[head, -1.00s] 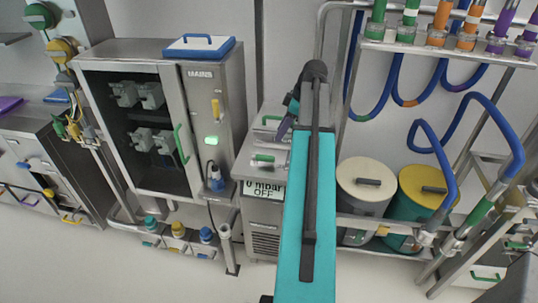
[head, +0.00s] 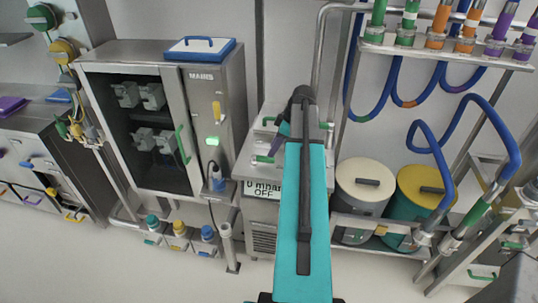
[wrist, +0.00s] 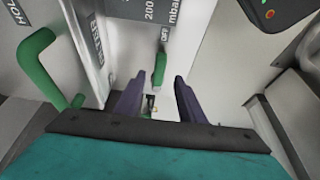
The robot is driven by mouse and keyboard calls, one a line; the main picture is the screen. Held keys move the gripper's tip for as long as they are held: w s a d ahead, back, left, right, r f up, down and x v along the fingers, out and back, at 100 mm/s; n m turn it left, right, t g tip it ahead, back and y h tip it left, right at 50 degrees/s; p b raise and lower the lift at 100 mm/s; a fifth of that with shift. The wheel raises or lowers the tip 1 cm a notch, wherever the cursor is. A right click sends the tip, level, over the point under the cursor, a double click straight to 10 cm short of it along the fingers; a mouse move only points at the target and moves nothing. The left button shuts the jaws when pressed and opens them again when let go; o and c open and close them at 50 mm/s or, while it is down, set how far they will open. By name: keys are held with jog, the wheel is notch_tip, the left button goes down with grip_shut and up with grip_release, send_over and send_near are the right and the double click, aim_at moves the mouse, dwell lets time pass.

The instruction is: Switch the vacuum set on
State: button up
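The vacuum set is a steel cabinet (head: 262,215) in the middle of the head view, with a display (head: 264,190) reading 0 mbar and OFF, partly covered by my arm. Green handles show on its top, one (head: 264,159) at the front left. In the wrist view a green lever (wrist: 160,68) stands by an OFF label (wrist: 165,36). My gripper (wrist: 158,78) has two dark purple fingers, apart and empty, one on each side of the lever's lower end in the picture. I cannot tell whether they touch it. In the head view my arm mostly hides the gripper (head: 284,130).
A steel oven-like cabinet (head: 229,120) with an open front and a lit green light stands left. A green handle (wrist: 40,65) is close on the left in the wrist view.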

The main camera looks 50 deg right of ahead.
aim_at(268, 158)
jog(key=shift+p+x, duration=0.8)
jog(key=shift+x, duration=1.95)
grip_shut()
jog(key=shift+a, duration=0.25)
jog(key=shift+d, duration=0.1)
